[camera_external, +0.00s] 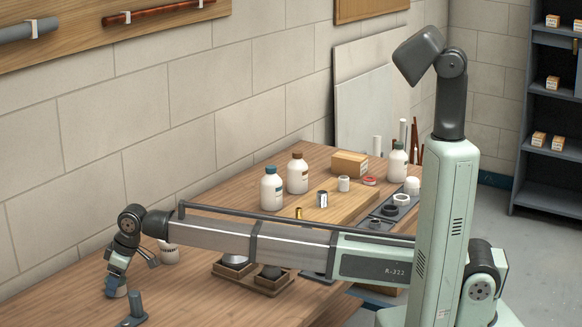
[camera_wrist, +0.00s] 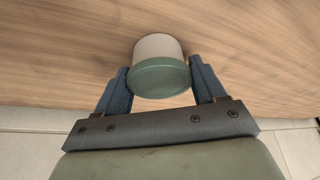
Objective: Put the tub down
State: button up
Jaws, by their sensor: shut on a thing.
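The tub (camera_wrist: 159,74) has a pale body and a green lid. In the wrist view it sits between the two blue fingers of my gripper (camera_wrist: 161,84), which are shut on its sides. The lid faces the wrist camera and hides much of the body. In the external view my gripper (camera_external: 116,283) points down, low over the near left part of the wooden bench (camera_external: 75,290). The tub is small and mostly covered by the fingers there. I cannot tell whether its base touches the bench.
A dark upright fitting (camera_external: 134,305) stands close to my gripper on its right. A white ribbed container (camera_external: 168,252) stands behind it. A wooden holder (camera_external: 252,278) sits below my arm. White bottles (camera_external: 272,188) stand farther back. Bench left of my gripper looks clear.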

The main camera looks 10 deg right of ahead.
jog(key=o, duration=1.1)
jog(key=v, duration=1.2)
jog(key=shift+r, duration=0.1)
